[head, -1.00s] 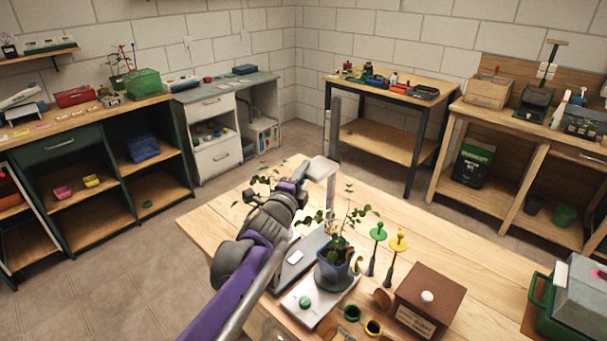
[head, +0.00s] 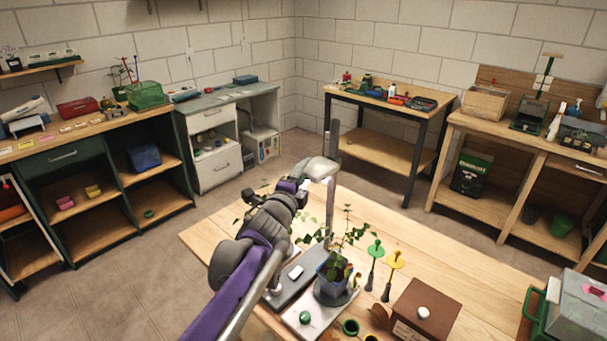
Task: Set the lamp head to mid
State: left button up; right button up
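The lamp stands on the wooden table, with a grey upright post (head: 331,205) and a pale lamp head (head: 320,168) on the post's upper part, a little below its top. A dark grey base (head: 285,297) with a white patch lies in front of the post. My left gripper (head: 306,191) reaches in from the lower left and is close to the lamp head's left underside. I cannot tell whether they touch. Its fingers are small and dark here, so their opening is unclear. My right gripper is out of view.
A potted plant (head: 332,288) stands on a pale tray just right of the base. Green (head: 375,250) and yellow (head: 394,262) topped stakes, a brown box (head: 424,312) and a green-grey case (head: 575,310) are further right.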

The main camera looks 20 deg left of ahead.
pick_arm(q)
jog(key=shift+s, duration=0.1)
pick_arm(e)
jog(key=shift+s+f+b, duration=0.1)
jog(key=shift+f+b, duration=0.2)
pick_arm(q)
jog(key=s, duration=1)
jog(key=shift+s, duration=0.35)
jog(key=s+d+f+n+g+p, duration=0.1)
jog(key=s+d+f+n+g, duration=0.1)
jog(key=s+f+n+g, duration=0.4)
jog(key=s+d+f+n+g+p, duration=0.2)
jog(key=s+f+n+g, duration=0.4)
jog(key=s+f+n, duration=0.6)
jog(key=s+d+f, duration=0.1)
jog(key=s+f, duration=0.4)
jog(key=s, duration=0.2)
jog(key=shift+s+d+g+p, duration=0.25)
jog(key=shift+d+g+p, duration=0.05)
jog(key=shift+d, duration=0.05)
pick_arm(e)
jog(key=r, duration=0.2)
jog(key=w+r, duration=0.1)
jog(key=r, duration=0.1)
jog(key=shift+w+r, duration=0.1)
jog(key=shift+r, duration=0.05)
pick_arm(q)
jog(key=shift+r, duration=0.1)
